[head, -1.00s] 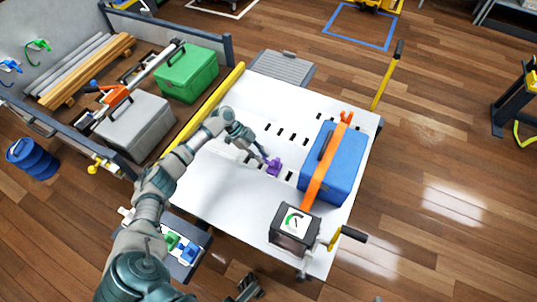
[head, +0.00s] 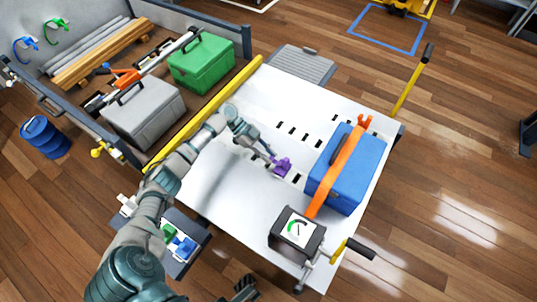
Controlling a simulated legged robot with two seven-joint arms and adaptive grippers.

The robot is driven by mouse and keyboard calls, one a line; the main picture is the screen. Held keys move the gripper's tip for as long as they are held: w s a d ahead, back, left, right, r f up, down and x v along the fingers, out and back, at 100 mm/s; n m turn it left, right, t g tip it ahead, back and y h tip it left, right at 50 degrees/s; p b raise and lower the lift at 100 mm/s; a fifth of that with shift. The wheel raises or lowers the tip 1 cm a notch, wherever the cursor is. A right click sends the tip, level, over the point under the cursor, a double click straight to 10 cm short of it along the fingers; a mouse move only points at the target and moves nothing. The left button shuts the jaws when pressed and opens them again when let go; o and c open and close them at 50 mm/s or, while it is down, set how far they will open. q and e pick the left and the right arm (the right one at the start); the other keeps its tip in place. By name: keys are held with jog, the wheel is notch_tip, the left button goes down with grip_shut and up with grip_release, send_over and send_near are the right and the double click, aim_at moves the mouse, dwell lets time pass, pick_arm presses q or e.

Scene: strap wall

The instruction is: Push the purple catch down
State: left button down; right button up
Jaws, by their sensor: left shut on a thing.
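The purple catch (head: 283,167) is on the white slotted board, left of the blue case. My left gripper (head: 273,157) reaches it from the upper left and is shut on it. The fingers hide part of the catch, and its exact tilt is too small to tell. A dark piece at the bottom edge looks like my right gripper (head: 245,288); it is cut off, so its jaws cannot be read.
A blue case (head: 343,180) under an orange strap (head: 337,170) stands right of the catch. A box with a dial (head: 297,232) and a crank are at the board's near edge. The white board (head: 225,215) is bare on the near left. A yellow rail (head: 210,108) runs along its left.

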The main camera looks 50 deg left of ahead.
pick_arm(q)
jog(key=c, duration=1)
grip_release()
jog(key=shift+f, duration=0.3)
jog(key=shift+r, duration=0.1)
jog(key=shift+a+r, duration=0.2)
jog(key=shift+a, duration=0.05)
jog(key=v, duration=1.1)
jog(key=shift+a, duration=0.25)
jog(key=shift+r, duration=0.1)
